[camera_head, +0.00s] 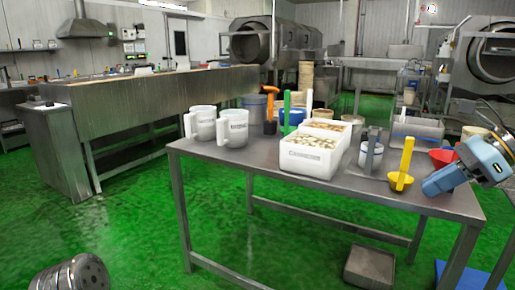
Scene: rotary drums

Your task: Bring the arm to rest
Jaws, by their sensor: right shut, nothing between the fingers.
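My right gripper (434,187) is at the right end of the steel table (240,157), with its blue and grey arm coming in from the right edge. It is shut and empty, beside the yellow scoop (402,178) and in front of the red scoop (441,157). I cannot tell whether it touches the table. My left gripper is not in view.
On the table stand two white jugs (202,123) (233,127), two white bins (312,160) (328,131) with pale contents, and a clear-grey jug (371,152). A long steel counter (165,110) runs at left.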

